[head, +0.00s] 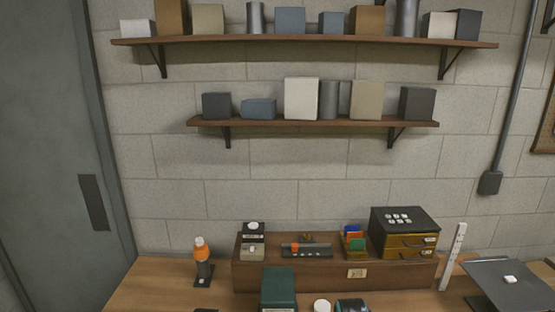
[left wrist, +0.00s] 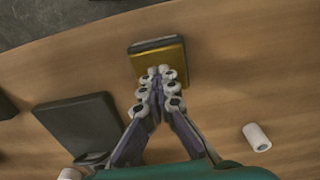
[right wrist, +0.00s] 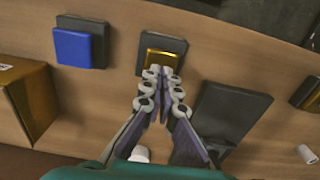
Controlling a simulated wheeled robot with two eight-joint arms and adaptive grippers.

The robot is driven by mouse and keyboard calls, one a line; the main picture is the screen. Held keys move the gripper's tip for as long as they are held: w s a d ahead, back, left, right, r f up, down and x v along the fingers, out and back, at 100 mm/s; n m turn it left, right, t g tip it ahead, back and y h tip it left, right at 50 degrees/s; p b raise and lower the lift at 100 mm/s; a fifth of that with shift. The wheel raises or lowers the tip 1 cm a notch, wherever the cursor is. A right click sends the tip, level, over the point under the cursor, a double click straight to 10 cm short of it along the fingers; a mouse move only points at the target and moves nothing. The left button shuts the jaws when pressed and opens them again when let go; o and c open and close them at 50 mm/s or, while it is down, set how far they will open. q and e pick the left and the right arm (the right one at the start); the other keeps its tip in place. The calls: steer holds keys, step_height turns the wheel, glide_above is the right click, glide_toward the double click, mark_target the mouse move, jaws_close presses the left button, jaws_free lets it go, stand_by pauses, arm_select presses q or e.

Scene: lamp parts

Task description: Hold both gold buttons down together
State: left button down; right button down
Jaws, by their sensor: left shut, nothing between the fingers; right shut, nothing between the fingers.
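In the left wrist view a gold button (left wrist: 163,56) shows as a broad gold block with a dark far edge. My left gripper (left wrist: 159,74) is shut and empty, its fingertips overlapping the near edge of the gold. In the right wrist view another gold button (right wrist: 164,58) sits in a dark square base. My right gripper (right wrist: 162,72) is shut and empty, its fingertips overlapping the near edge of that button. Neither view settles whether the tips touch or press the gold. The head view shows neither gripper and neither button.
A blue button (right wrist: 73,46) on a dark base lies left of the right gripper. A dark flat block (right wrist: 231,112) is at its right, with a gold-topped block (right wrist: 308,92) beyond. A dark plate (left wrist: 78,122) and white cylinder (left wrist: 257,136) flank the left gripper.

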arm_select(q)
steer(key=shift+f, duration=0.1)
arm_select(e)
steer(key=shift+f, duration=1.85)
stand_by(2.0)
steer(key=shift+r, duration=3.6)
